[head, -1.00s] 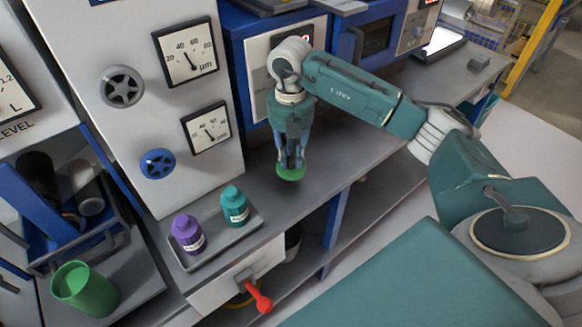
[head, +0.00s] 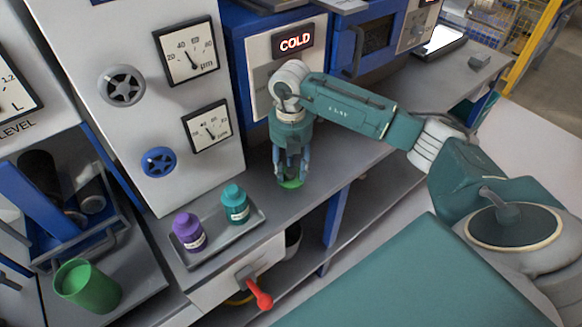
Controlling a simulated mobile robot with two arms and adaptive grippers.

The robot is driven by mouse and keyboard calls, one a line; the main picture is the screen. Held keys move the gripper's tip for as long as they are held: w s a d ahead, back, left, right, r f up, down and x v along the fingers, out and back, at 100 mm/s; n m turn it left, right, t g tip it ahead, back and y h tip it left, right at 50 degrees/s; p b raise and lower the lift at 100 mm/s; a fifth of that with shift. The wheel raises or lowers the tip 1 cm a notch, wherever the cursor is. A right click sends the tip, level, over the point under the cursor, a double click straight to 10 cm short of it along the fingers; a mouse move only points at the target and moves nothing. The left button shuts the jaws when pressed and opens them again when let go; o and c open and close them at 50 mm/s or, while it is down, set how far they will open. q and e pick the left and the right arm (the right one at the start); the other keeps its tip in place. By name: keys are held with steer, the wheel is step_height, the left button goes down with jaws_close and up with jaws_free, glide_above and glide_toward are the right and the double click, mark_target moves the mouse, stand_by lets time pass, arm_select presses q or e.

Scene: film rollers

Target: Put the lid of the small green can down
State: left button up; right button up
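The green lid (head: 291,183) lies at the grey counter's surface, below the white panel with the COLD display. My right gripper (head: 290,178) points down right over the lid, with its fingers spread to either side of it. The fingers look open and partly cover the lid. An open green can (head: 88,287) without a lid stands on a grey surface at the lower left. I cannot tell for sure that it is the lid's can. My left gripper is out of view.
A grey tray (head: 248,241) on the counter holds a purple bottle (head: 189,231) and a teal bottle (head: 235,204), left of my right gripper. A blue-framed rack (head: 85,245) stands at the left. A red handle (head: 258,293) sticks out below the counter. The counter (head: 355,150) right of the gripper is clear.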

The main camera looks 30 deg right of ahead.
mark_target(291, 170)
steer(key=shift+r, duration=0.5)
step_height(291, 170, up, 11)
steer(key=b, duration=0.2)
steer(key=shift+r, duration=0.2)
